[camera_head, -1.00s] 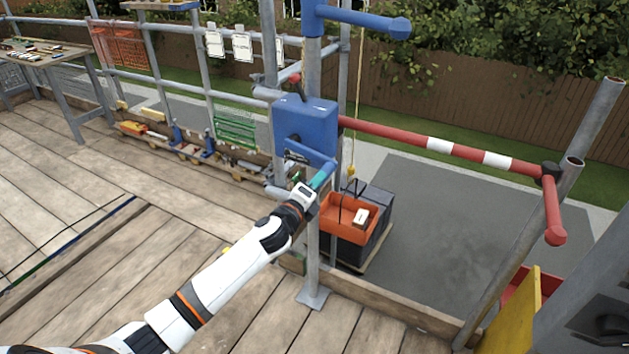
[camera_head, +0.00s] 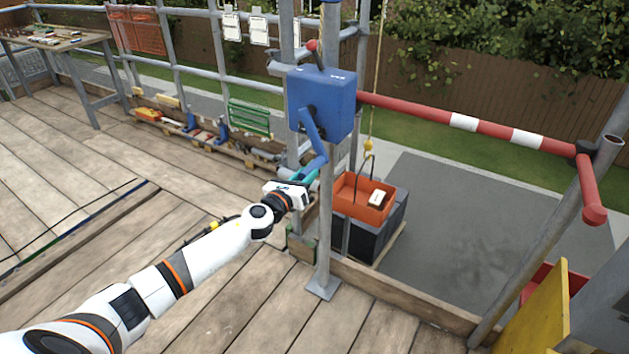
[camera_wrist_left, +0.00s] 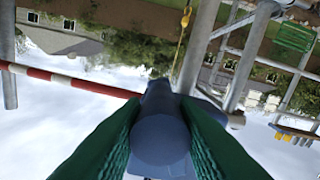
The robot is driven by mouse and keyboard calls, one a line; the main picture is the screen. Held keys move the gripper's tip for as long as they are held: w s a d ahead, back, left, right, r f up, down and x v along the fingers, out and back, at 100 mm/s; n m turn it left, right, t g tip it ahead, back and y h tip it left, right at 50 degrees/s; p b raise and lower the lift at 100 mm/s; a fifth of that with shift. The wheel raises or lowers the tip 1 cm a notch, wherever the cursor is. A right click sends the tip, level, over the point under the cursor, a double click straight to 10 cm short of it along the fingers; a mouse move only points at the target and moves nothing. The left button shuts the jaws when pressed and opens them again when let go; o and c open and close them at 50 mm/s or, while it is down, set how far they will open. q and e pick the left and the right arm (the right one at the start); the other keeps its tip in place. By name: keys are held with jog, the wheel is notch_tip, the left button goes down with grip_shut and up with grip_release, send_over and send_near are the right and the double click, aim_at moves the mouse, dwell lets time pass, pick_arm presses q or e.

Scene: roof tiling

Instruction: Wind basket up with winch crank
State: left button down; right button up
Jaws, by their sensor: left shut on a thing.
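The blue winch box (camera_head: 322,104) is fixed to an upright scaffold pole. Its blue crank arm (camera_head: 312,134) points down from the box. My left gripper (camera_head: 305,184) is shut on the crank handle (camera_head: 310,176) at the arm's lower end. In the left wrist view the green finger pads (camera_wrist_left: 157,150) lie on both sides of the blue handle end (camera_wrist_left: 162,140). The orange basket (camera_head: 364,197) hangs from a yellow hook (camera_head: 368,144) on a rope, in front of or over dark stacked blocks. My right gripper is not in view.
A red and white guard rail (camera_head: 450,120) runs right from the winch pole. A yellow board (camera_head: 540,310) stands at the lower right. A workbench (camera_head: 60,40) with tools is at the far left. The plank deck (camera_head: 110,200) has open floor.

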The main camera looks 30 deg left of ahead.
pick_arm(q)
jog(key=shift+w+a+f+m+b, duration=0.1)
jog(key=shift+a+f+m+b, duration=0.15)
jog(key=shift+a+m, duration=0.3)
jog(key=shift+a+f+m+b, duration=0.1)
jog(key=shift+a+m+b, duration=0.2)
jog(key=shift+a+m, duration=0.25)
jog(key=shift+w+a+f+m+b, duration=0.1)
jog(key=shift+a+f+m+b, duration=0.25)
jog(key=shift+a, duration=0.3)
jog(key=shift+r, duration=0.2)
jog(key=c, duration=1.1)
grip_release()
jog(key=shift+a, duration=0.1)
jog(key=shift+c, duration=0.2)
jog(key=shift+s, duration=0.2)
jog(key=shift+s+a+b, duration=0.2)
jog(key=shift+s, duration=2.75)
jog(key=shift+s+a+b, duration=0.15)
jog(key=shift+s, duration=2.8)
